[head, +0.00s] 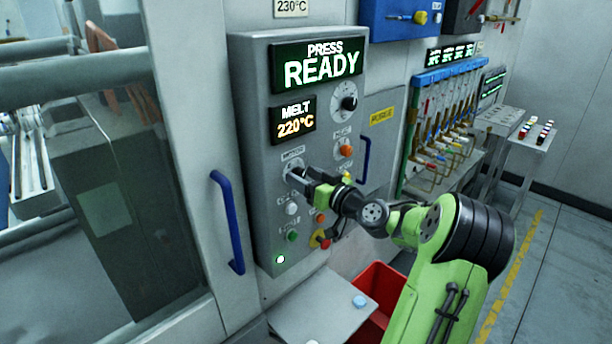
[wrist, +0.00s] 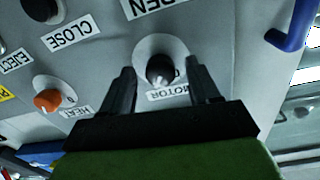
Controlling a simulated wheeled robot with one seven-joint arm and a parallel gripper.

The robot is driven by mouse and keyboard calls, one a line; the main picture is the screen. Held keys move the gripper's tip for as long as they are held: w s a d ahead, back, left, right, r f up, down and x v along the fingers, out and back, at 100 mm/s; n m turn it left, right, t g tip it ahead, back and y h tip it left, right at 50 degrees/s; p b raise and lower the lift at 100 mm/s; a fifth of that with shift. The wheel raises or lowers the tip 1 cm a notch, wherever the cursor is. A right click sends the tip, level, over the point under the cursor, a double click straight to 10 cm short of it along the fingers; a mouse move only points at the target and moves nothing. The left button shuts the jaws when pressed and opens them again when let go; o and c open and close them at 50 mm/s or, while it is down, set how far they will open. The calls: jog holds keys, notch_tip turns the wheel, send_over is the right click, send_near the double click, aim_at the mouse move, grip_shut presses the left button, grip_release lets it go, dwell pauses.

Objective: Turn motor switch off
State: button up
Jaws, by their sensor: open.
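The motor switch is a dark round knob on a pale disc, with a MOTOR label beside it; in the wrist view the motor switch (wrist: 160,69) sits between my two fingertips. My gripper (wrist: 162,78) is open, with one finger on each side of the knob and a gap showing on both sides. In the head view my gripper (head: 303,180) reaches the left part of the grey control panel (head: 252,130), and it hides most of the motor switch there. The knob's exact turn position is hard to tell.
An orange heat knob (wrist: 47,100) and a dark knob by the CLOSE label (wrist: 70,33) are close by. Several buttons sit below my gripper. A blue door handle (head: 228,222) is left of the panel. A red bin (head: 378,290) stands below.

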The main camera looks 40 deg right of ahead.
jog(key=shift+c, duration=0.3)
jog(key=c, duration=1)
jog(key=shift+f+b, duration=0.1)
jog(key=shift+b, duration=0.35)
jog(key=shift+n+b, duration=7.1)
jog(key=shift+b, duration=3.65)
